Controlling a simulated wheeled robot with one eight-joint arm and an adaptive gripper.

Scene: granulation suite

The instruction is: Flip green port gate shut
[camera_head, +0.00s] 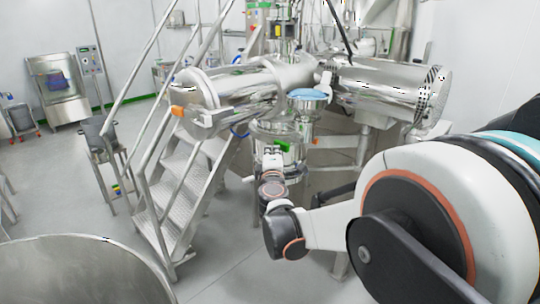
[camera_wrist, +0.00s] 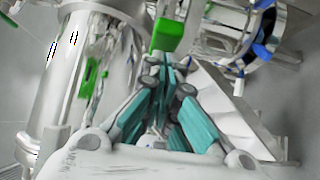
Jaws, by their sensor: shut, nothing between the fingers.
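A bright green gate piece (camera_wrist: 168,35) shows in the wrist view, just beyond my gripper's fingertips. I cannot tell whether they touch it. A second, smaller green part (camera_wrist: 90,77) is on the shiny steel cylinder to the left. In the head view a green piece (camera_head: 284,146) shows on the steel vessel at the centre, just above the end of my arm. My gripper (camera_wrist: 162,66) has teal pads that come together at the tips, shut and empty. In the head view the fingers are small and hard to make out. Whether the gate stands open is unclear.
Metal stairs with handrails (camera_head: 185,190) stand left of the vessel. Large steel cylinders (camera_head: 385,90) lie above and behind it. A blue-topped part (camera_head: 309,94) is over the vessel. A big steel drum (camera_head: 80,272) fills the lower left. Grey floor (camera_head: 225,265) is clear between.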

